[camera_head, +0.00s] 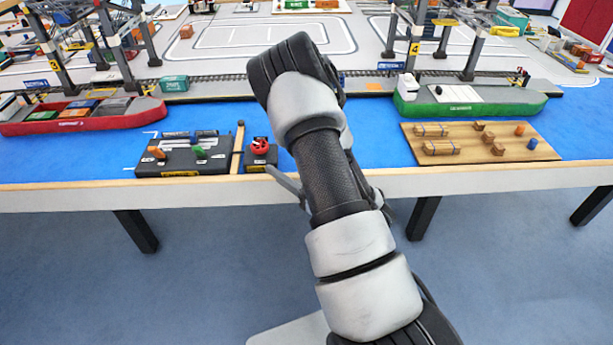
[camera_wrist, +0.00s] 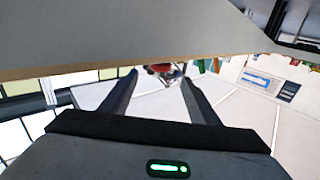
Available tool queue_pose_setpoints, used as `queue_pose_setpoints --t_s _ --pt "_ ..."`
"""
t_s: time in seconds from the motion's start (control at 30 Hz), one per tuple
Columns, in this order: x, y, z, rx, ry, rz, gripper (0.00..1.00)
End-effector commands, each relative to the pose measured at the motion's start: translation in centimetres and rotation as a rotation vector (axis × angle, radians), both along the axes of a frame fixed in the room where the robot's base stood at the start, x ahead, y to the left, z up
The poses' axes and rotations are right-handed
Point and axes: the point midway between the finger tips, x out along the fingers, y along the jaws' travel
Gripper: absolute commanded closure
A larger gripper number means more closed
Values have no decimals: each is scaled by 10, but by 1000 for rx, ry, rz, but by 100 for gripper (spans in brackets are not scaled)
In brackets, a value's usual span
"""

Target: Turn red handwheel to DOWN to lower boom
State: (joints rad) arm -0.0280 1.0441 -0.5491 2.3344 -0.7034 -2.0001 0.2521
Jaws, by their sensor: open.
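The red handwheel (camera_head: 261,145) sits on a small black box (camera_head: 260,160) near the front edge of the table, left of my arm. The box has a yellow label on its front, too small to read. My gripper (camera_head: 285,182) is mostly hidden behind my arm in the head view; a grey finger shows just right of and below the wheel. In the wrist view my gripper (camera_wrist: 158,80) has its two fingers spread with nothing held between them. A small red shape (camera_wrist: 160,68) shows beyond the fingertips, likely the handwheel, apart from them.
A black lever panel (camera_head: 185,160) with orange and green handles stands left of the handwheel box, with a wooden strip (camera_head: 238,148) between. A red ship (camera_head: 85,117), a green ship (camera_head: 465,104) and a wooden cargo board (camera_head: 480,143) lie around. The table's front edge (camera_head: 480,178) runs below.

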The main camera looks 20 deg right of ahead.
Motion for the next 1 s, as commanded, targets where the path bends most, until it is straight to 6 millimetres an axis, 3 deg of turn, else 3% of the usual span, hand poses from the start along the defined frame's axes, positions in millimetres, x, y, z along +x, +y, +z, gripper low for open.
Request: queue_pose_setpoints --t_s 0.3,0.5,0.87,1.0 --pt "-46 -24 0 1 -2 -4 45" --pt "-58 -27 1 0 -3 2 45" --pt "-58 -28 1 -4 -1 2 45" --pt "-39 -33 2 -54 48 -25 45"
